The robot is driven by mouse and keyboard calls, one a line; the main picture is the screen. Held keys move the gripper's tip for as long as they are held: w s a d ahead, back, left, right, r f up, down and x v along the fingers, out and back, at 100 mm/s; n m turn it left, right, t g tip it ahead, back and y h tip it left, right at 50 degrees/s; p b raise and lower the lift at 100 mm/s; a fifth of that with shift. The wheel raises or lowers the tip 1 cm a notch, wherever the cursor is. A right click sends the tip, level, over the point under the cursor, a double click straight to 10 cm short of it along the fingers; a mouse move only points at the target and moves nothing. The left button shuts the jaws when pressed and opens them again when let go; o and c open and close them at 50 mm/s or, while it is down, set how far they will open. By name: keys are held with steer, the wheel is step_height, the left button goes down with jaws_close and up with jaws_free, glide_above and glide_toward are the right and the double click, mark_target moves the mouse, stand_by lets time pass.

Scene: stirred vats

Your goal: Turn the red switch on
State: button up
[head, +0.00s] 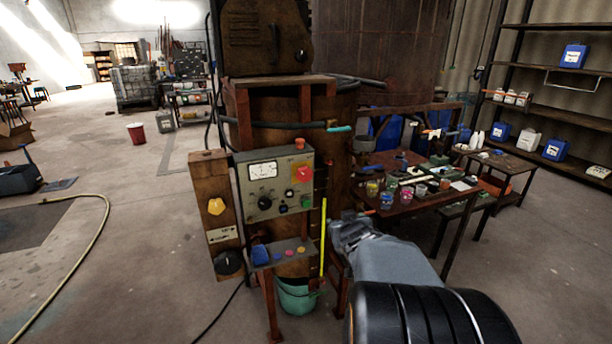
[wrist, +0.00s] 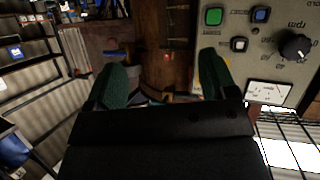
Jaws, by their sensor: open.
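A grey control panel (head: 244,187) is fixed to the front of the rusty vat. A red switch-like knob (head: 303,174) sits at its upper right; its on or off position is too small to tell. My gripper (head: 342,222) is to the right of the panel and lower than the red knob, apart from both. In the wrist view my gripper (wrist: 163,72) is open, with nothing between its green fingers. The panel also shows in the wrist view (wrist: 275,88), to the right of the fingers, and the red knob is not visible there.
The panel also has a gauge (head: 263,170), a black knob (head: 265,203) and a green button (wrist: 213,17). A rusty box with a yellow knob (head: 216,207) stands left. A small shelf (head: 283,243) juts out below. A cluttered table (head: 405,208) stands right. Open floor lies left.

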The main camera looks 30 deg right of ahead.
mark_target(306, 176)
steer(key=w+a+r+n+t+y, duration=0.2)
steer(key=w+a+r+t+y, duration=0.15)
steer(key=r+t, duration=0.3)
steer(key=w, duration=0.4)
steer(key=w+d+p, duration=0.1)
steer(key=w, duration=0.4)
steer(key=w+p, duration=0.1)
steer(key=w, duration=0.3)
steer(key=shift+w+d+r, duration=0.25)
steer(key=shift+w+d, duration=0.1)
steer(key=shift+d, duration=0.05)
steer(key=c, duration=0.9)
